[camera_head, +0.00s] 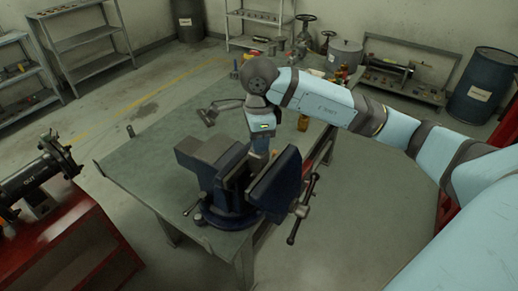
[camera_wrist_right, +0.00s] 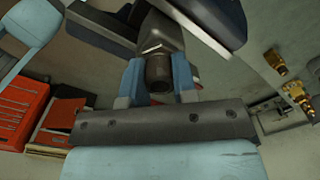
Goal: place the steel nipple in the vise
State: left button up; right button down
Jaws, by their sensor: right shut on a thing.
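The blue bench vise (camera_head: 225,190) with grey jaws stands at the near corner of the green workbench, with a gap between its jaws. My right gripper (camera_head: 260,148) points down just behind the vise, close to the jaw gap; its fingertips are partly hidden there. In the right wrist view, its two fingers (camera_wrist_right: 158,82) are shut on the dark steel nipple (camera_wrist_right: 158,68), a short round piece with an open end facing the camera. Dark blue vise parts (camera_wrist_right: 208,15) show just beyond it. I cannot tell whether the nipple is between the jaws. My left gripper is not in view.
The green workbench top (camera_head: 150,165) is largely clear left of the vise. Brass fittings (camera_wrist_right: 276,62) lie to the right in the wrist view. A red stand with a black valve body (camera_head: 38,180) is at the left. The vise handle (camera_head: 300,210) sticks out at the front right.

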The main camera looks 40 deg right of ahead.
notch_tip(320, 180, down, 4)
jog(key=shift+r, duration=0.15)
jog(key=shift+f, duration=0.2)
jog(key=c, duration=0.9)
grip_release()
jog(key=shift+r, duration=0.1)
